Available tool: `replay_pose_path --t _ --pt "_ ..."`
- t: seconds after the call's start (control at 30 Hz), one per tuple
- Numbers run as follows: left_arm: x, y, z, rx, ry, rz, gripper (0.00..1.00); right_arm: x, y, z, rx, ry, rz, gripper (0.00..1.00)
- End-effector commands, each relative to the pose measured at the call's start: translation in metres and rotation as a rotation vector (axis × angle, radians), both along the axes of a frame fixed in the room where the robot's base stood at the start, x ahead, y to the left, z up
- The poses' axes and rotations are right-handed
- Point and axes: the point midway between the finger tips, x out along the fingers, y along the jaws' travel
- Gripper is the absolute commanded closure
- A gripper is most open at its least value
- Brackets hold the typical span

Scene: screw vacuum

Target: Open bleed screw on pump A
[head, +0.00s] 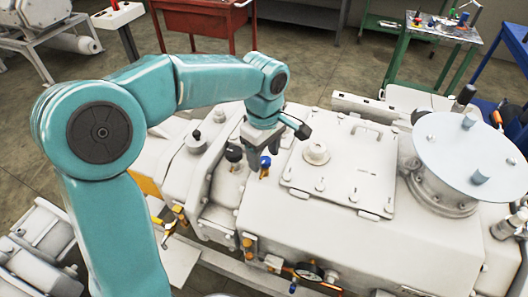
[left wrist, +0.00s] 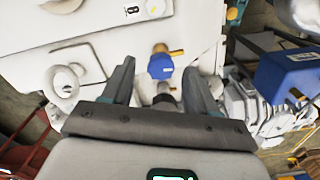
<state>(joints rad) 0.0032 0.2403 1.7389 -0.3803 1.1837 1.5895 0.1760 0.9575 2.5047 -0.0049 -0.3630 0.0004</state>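My left gripper (head: 267,152) hangs over the white pump housing (head: 330,225), just above a small blue-capped fitting (head: 265,163) and right of a black knob (head: 233,154). In the left wrist view its two fingers (left wrist: 160,70) are spread apart with nothing gripped. There the blue cap (left wrist: 160,66) on its brass stem shows ahead, between the fingertips. A black knob (left wrist: 164,100) shows nearer, between the fingers, partly hidden by the gripper body. I cannot tell which fitting is the bleed screw, nor whether a finger touches anything. My right gripper is not in view.
A bolted plate with a round cap (head: 316,152) lies right of the gripper. A large round lid (head: 470,150) stands farther right. A gauge (head: 308,272) and brass fittings line the front. In the left wrist view, a blue box (left wrist: 285,75) is at right.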

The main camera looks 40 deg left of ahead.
Motion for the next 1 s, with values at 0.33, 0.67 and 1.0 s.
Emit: replay_pose_path --t 0.33,0.67,1.0 --pt "0.000 0.000 0.024 0.000 -0.002 0.000 0.42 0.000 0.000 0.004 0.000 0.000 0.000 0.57" --pt "0.000 -0.001 0.112 -0.001 -0.004 -0.001 0.42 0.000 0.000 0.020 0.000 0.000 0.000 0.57" --pt "-0.001 0.000 0.161 0.000 0.001 0.000 0.42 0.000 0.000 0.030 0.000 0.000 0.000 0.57"
